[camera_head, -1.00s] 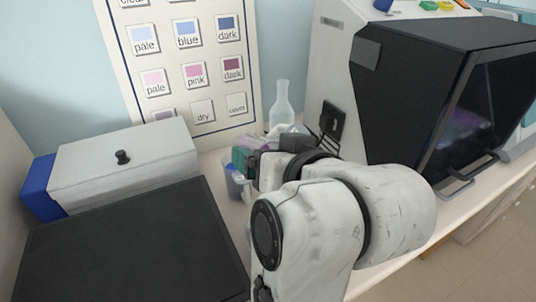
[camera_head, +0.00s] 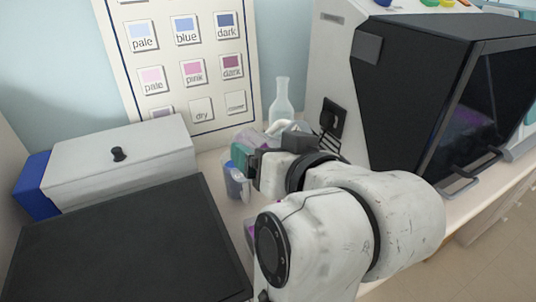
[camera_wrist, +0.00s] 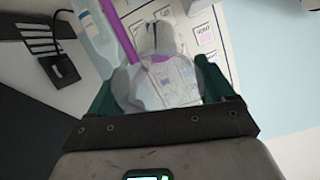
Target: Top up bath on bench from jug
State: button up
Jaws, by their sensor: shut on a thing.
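In the wrist view my gripper (camera_wrist: 158,88) is shut on a clear, see-through jug (camera_wrist: 165,82), its teal fingers on either side of it. A purple strip shows at or through the jug. In the head view my gripper (camera_head: 255,160) is at the back of the bench, left of the dark-fronted machine, and my arm hides most of the jug. Below the gripper, a clear container with blue in it (camera_head: 234,182) stands on the bench. A purple patch (camera_head: 249,229) shows nearer, mostly behind my arm. I cannot tell which is the bath or how full it is.
A clear bottle (camera_head: 282,105) stands at the back by the stain chart (camera_head: 180,75). The large machine (camera_head: 420,100) stands to the right. A grey box with a black knob (camera_head: 150,150) and a black slab (camera_head: 120,245) fill the left. Little bench is free between.

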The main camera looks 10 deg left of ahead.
jog(key=shift+s+d+f+t+y+b, duration=0.15)
jog(key=shift+f+t+y+b, duration=0.4)
jog(key=shift+b, duration=1.1)
dwell(0.4)
jog(key=shift+r+h+p, duration=0.25)
jog(key=shift+r+p, duration=0.25)
jog(key=shift+p, duration=0.45)
jog(key=shift+r+g+p, duration=0.1)
jog(key=shift+g+p, duration=0.15)
jog(key=shift+p, duration=0.3)
jog(key=shift+r+g+h+p, duration=0.15)
jog(key=shift+g+h+p, duration=0.15)
jog(key=shift+p, duration=0.65)
jog(key=p, duration=0.3)
jog(key=shift+w+a+r+g+h+p, duration=0.25)
jog(key=shift+r+g+h+p, duration=0.05)
jog(key=shift+g, duration=0.1)
jog(key=shift+w+r+g+p, duration=0.15)
jog(key=shift+g+p, duration=0.15)
jog(key=shift+p, duration=0.8)
jog(key=shift+h, duration=0.3)
